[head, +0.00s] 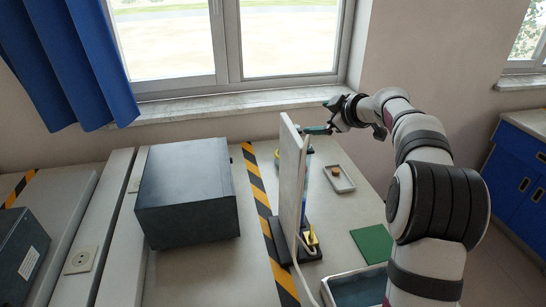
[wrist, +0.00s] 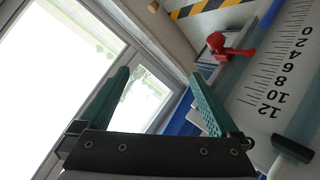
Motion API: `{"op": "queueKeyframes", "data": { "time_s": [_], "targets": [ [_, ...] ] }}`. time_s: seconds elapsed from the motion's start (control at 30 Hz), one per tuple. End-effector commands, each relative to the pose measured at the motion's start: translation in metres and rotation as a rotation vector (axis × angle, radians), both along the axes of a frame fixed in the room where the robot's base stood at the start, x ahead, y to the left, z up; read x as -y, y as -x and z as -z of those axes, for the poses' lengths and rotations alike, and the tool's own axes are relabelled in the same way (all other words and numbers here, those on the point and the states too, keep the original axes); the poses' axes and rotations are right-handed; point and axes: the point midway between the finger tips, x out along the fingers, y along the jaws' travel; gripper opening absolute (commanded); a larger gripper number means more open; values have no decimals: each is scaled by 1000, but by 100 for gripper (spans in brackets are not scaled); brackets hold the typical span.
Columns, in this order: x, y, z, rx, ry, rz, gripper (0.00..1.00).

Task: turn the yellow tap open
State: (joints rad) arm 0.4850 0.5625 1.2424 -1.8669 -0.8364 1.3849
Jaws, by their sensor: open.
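A small yellow part (head: 312,237), which looks like the yellow tap, is low at the front right of the upright white panel (head: 289,185). The panel is nearly edge-on in the head view, so the tap's setting cannot be told. My gripper (head: 314,118) is beside the panel's top, well above and behind the yellow part. In the wrist view my gripper (wrist: 160,76) is open, with nothing between its green fingers. That view shows a red tap (wrist: 230,48) and a numbered scale (wrist: 280,65) on the panel; the yellow part is not seen there.
A dark box (head: 187,195) stands left of the panel, past a striped strip (head: 258,190). A window sill (head: 225,106) is behind.

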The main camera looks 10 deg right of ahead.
Motion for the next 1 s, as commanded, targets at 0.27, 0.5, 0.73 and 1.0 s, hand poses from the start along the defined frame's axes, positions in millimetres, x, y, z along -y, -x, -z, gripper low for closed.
{"op": "queueKeyframes", "data": {
  "time_s": [0.27, 0.5, 0.73, 1.0],
  "targets": [
    [18, 93, 126, -619, 87, -431, 98],
    [29, 123, 154, -775, 115, -489, 98],
    [6, 116, 209, -773, 115, -492, 98],
    [-18, 109, 269, -770, 117, -492, 98]
  ]
}}
